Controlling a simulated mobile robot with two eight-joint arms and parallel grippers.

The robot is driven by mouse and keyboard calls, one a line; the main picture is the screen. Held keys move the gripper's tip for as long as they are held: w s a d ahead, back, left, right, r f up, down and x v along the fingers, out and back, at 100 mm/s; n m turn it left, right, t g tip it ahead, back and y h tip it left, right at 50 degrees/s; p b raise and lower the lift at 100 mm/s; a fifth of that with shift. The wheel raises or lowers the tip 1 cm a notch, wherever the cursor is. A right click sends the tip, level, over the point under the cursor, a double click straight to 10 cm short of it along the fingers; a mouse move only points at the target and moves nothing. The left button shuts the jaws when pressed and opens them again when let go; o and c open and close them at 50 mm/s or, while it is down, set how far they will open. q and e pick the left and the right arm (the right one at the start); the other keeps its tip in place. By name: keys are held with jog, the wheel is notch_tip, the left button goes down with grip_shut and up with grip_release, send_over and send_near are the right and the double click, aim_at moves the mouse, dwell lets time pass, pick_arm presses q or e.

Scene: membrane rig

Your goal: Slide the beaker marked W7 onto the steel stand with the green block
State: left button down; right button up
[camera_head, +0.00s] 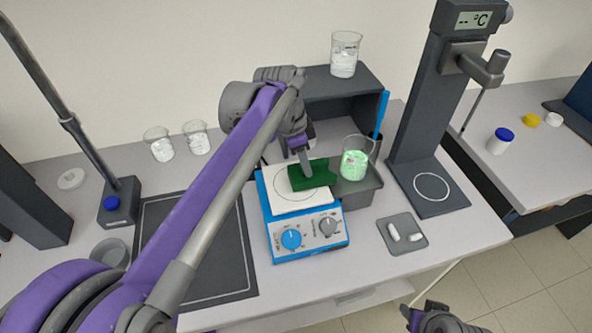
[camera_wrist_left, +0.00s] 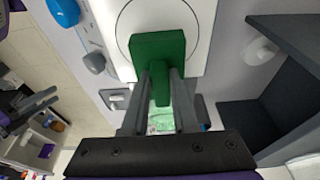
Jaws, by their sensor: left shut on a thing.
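My left gripper (camera_head: 304,168) is shut on the green block (camera_head: 316,177), holding it by its narrow handle. In the left wrist view the block (camera_wrist_left: 158,47) is between my fingers (camera_wrist_left: 160,82), at the hotplate's white top. A glass beaker with pale green contents (camera_head: 355,165) stands just right of the block, upright, apparently on the grey stand (camera_head: 359,194) beside the hotplate. Any W7 mark is too small to read. The beaker (camera_wrist_left: 161,122) is partly hidden by my fingers in the wrist view. My right gripper (camera_head: 437,318) is partly cut off at the bottom.
The blue hotplate (camera_head: 309,238) with two knobs is left of the stand. A dark shelf (camera_head: 355,84) behind carries another beaker (camera_head: 344,58). Two beakers (camera_head: 160,147) stand at the left. A tall dark column (camera_head: 425,95) and a small tray (camera_head: 402,243) are to the right.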

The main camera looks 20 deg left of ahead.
pick_arm(q)
jog(key=shift+s+a+r, duration=0.1)
jog(key=shift+r, duration=0.05)
pick_arm(e)
jog(key=shift+r, duration=0.1)
pick_arm(q)
jog(key=p+v, duration=0.1)
jog(key=v, duration=0.1)
jog(key=d+p+v, duration=0.1)
jog(key=v, duration=0.1)
jog(key=p+v, duration=0.1)
jog(key=v, duration=0.1)
jog(key=shift+w+d+r+p, duration=0.1)
jog(key=shift+w+r+p, duration=0.25)
jog(key=shift+w+r, duration=0.05)
jog(key=v, duration=0.1)
jog(key=p+v, duration=0.2)
jog(key=v, duration=0.1)
jog(key=shift+w+d+r, duration=0.1)
jog(key=shift+w+d, duration=0.2)
jog(key=shift+d, duration=0.15)
pick_arm(e)
jog(key=w+r+t, duration=0.1)
jog(key=w+r, duration=0.3)
jog(key=r, duration=0.4)
pick_arm(q)
jog(key=shift+s, duration=0.15)
